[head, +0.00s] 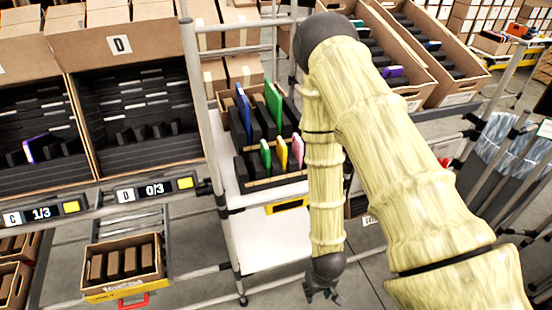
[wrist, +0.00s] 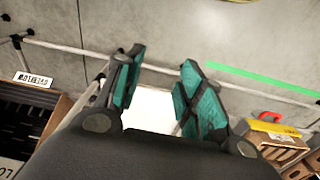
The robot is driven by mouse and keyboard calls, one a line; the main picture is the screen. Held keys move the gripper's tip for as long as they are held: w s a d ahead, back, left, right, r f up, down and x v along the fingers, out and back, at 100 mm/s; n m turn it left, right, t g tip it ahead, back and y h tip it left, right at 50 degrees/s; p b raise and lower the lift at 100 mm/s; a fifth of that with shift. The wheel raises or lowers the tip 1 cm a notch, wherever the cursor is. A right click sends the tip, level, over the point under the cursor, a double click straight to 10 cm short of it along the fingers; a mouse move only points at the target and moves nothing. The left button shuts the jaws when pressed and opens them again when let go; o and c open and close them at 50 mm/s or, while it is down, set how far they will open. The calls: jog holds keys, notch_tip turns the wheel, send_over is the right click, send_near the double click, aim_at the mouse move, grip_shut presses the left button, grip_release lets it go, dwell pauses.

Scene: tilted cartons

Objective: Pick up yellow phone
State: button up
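The yellow phone (head: 282,153) stands upright in a slot of the dark foam rack (head: 262,182) on the white cart, between a green phone (head: 265,155) and a pink phone (head: 298,150). A blue phone (head: 243,107) and a taller green phone (head: 273,104) stand in the row behind. My gripper (head: 324,291) hangs low, in front of and below the rack and apart from it. In the wrist view my gripper (wrist: 158,92) has its teal-padded fingers spread with nothing between them. The yellow phone does not show in the wrist view.
The white shelf (head: 262,235) is bare in front of the rack. Cart posts (head: 207,120) rise at its left. A carton with a red handle (head: 132,302) sits low at the left. My arm hides the area right of the rack.

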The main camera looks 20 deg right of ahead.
jog(key=w+r+t, duration=0.1)
jog(key=w+r, duration=0.6)
jog(key=w, duration=0.4)
jog(key=t+p, duration=0.1)
jog(key=t, duration=0.2)
send_near(282, 142)
jog(key=shift+n+g, duration=0.3)
jog(key=shift+p+x, duration=0.75)
jog(key=shift+x, duration=2.1)
jog(key=shift+w+p+x, duration=0.25)
jog(key=shift+p+x, duration=0.75)
jog(key=shift+x, duration=0.4)
jog(key=shift+p+x, duration=0.35)
jog(key=shift+x, duration=0.85)
grip_shut()
